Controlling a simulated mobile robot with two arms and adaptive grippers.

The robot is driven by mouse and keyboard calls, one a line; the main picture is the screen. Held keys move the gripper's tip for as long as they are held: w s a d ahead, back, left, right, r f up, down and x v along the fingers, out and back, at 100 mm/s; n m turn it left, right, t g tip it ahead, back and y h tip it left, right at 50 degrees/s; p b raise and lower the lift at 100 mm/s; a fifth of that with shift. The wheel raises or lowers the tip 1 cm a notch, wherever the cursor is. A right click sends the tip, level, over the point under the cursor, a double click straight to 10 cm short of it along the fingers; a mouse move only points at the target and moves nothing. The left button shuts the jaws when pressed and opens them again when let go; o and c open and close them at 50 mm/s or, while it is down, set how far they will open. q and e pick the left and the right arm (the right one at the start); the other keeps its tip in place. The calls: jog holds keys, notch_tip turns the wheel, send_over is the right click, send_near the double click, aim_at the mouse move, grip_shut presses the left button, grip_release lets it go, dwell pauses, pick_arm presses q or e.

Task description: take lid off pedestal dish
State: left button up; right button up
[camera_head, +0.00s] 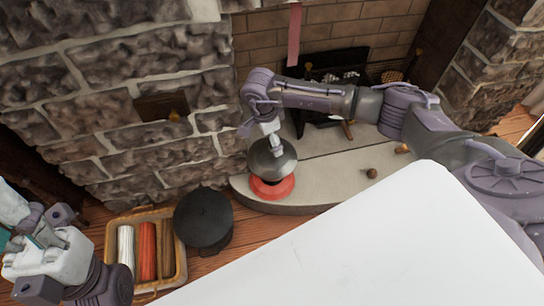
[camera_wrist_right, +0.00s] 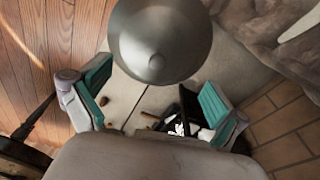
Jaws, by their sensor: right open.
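A grey domed lid (camera_head: 272,158) sits over a red dish (camera_head: 272,189) on the stone hearth. Red shows below the lid's edge; whether the lid touches the dish is hard to tell. My right gripper (camera_head: 271,136) is just above the lid. In the right wrist view the lid (camera_wrist_right: 160,30) and its small knob are ahead of the right gripper (camera_wrist_right: 156,76), whose teal-padded fingers are spread apart. My left gripper (camera_head: 22,248) is at the lower left, partly cut off by the frame, and its jaws are unclear.
A black lidded pot (camera_head: 204,218) and a wooden tray (camera_head: 180,258) with coloured rolls stand on the floor left of the hearth (camera_head: 335,180). Small brown items (camera_head: 372,173) lie on the hearth. A stone wall (camera_head: 110,90) rises behind. A fireplace (camera_head: 345,75) opens at the back.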

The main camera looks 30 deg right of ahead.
aim_at(272, 153)
jog(key=f+b, duration=0.1)
jog(key=f, duration=0.1)
jog(key=f+b, duration=0.1)
jog(key=f, duration=0.2)
jog(key=shift+s+d, duration=0.15)
jog(key=shift+d, duration=0.05)
jog(key=shift+s, duration=0.1)
jog(key=c, duration=1.8)
jog(key=shift+c, duration=0.2)
